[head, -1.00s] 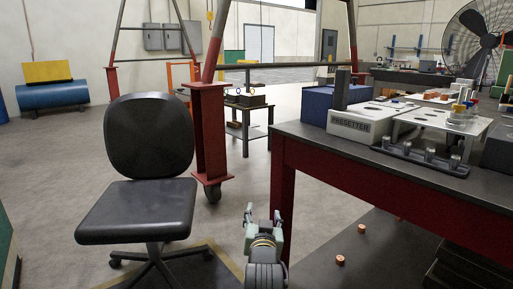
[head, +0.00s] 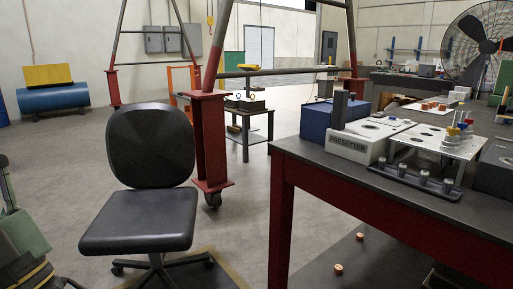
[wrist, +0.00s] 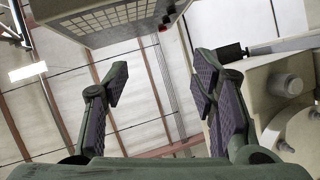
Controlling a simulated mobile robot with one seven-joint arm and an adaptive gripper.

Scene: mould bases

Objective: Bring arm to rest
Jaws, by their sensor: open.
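My gripper (wrist: 160,84) shows in the wrist view with its two dark-padded fingers spread wide apart. Nothing is between them. The wrist camera looks up past the fingers toward the pale ceiling. In the head view, part of my arm and gripper shows at the lower left edge, left of the black chair and well away from the red bench. The fingertips are not clear there.
A black chair (head: 150,150) stands left of the red bench (head: 365,190), which holds a presetter (head: 357,147) and a tool rack (head: 413,180). In the wrist view, a beige box (wrist: 95,12) is overhead and a machine (wrist: 285,90) is at right.

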